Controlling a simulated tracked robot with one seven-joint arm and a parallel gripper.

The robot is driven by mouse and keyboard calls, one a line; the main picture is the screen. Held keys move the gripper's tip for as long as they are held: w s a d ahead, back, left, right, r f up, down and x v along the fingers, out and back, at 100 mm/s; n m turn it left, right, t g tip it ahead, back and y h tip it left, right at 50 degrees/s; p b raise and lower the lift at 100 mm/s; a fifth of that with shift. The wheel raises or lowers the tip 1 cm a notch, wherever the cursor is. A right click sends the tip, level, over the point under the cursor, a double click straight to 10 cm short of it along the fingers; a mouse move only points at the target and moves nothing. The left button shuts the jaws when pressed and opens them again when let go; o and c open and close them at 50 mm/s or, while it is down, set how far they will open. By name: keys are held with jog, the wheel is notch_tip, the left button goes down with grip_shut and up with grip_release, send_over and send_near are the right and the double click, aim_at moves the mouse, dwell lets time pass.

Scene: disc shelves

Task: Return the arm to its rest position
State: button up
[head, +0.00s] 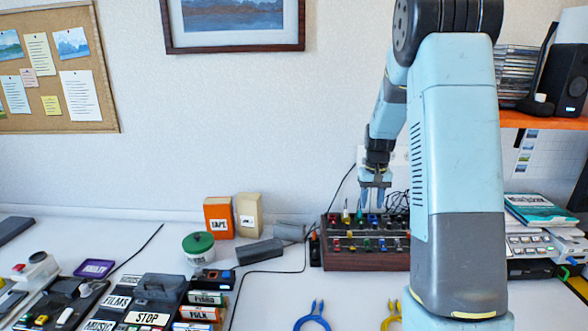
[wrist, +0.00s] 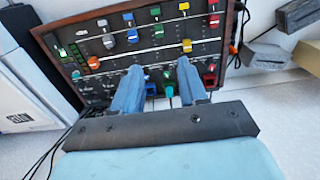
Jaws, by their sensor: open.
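My arm stands in the right half of the head view, with its upper link large in front. My gripper (head: 374,184) points down just above a dark control panel with a wooden frame (head: 372,261). In the wrist view, my gripper (wrist: 158,73) shows two blue fingers spread apart over the lower edge of the panel (wrist: 110,66). A teal knob (wrist: 168,79) shows between the fingers, and nothing is clearly held. I cannot tell whether a finger touches the panel. Part of the panel is hidden behind my arm.
An orange box (head: 219,218), a green-lidded tub (head: 198,247) and a black block (head: 259,252) stand left of the panel. Labelled cases (head: 148,318) lie at front left. Blue pliers (head: 312,318) lie in front. An orange shelf (head: 543,121) with a speaker (head: 564,79) is at right.

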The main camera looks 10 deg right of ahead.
jog(key=s+a+r+n+t, duration=0.1)
jog(key=s+a+r, duration=0.4)
jog(key=s+r, duration=0.25)
jog(key=s+a+r+t, duration=0.2)
jog(key=s+a+r, duration=0.2)
jog(key=s+r, duration=0.4)
jog(key=s+a+r+t, duration=0.1)
jog(key=s+a+r, duration=0.1)
jog(key=s, duration=0.6)
jog(key=s+a+r+n+t, duration=0.1)
jog(key=s+a+r, duration=0.1)
jog(key=s, duration=0.7)
jog(key=shift+a+r+t, duration=0.3)
jog(key=shift+a+r, duration=0.05)
jog(key=shift+a, duration=0.4)
